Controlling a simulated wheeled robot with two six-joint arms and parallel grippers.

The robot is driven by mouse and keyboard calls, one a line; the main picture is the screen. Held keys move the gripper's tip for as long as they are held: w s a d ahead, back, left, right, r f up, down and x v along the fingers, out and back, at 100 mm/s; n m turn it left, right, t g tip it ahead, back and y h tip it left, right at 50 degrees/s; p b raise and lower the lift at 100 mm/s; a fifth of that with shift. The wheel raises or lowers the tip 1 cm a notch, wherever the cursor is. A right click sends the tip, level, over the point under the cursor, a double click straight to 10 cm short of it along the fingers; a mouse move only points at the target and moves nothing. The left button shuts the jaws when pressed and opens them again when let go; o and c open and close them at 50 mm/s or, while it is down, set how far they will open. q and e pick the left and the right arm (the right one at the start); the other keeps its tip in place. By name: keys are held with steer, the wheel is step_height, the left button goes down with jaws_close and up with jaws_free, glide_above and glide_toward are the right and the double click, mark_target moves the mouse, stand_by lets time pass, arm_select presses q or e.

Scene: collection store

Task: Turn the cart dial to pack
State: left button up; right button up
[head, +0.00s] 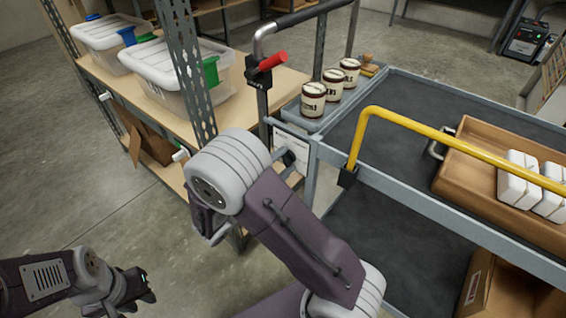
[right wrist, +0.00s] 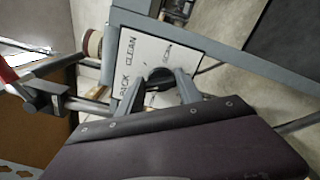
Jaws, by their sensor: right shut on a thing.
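The dial plate (right wrist: 185,57) is a pale panel on the cart's end, with the words PACK, CLEAN and SCAN on it. It also shows in the head view (head: 291,142). The black dial (right wrist: 158,77) sits on this plate. My right gripper (right wrist: 160,84) has its two grey fingers on either side of the dial and is shut on it. The fingers hide part of the dial, and I cannot tell which word it points at. My left gripper (head: 138,287) is low at the left in the head view, away from the cart; its jaws are unclear.
The cart (head: 405,195) carries several tins (head: 313,98), a brown tray (head: 455,182) with white packs, and a yellow rail (head: 440,135). A cardboard box (head: 510,295) is on the lower deck. A shelf (head: 270,95) with lidded bins (head: 175,75) stands at left.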

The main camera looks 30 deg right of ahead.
steer(key=o, duration=1.4)
steer(key=shift+a, duration=0.1)
steer(key=p+v, duration=0.2)
steer(key=v, duration=0.7)
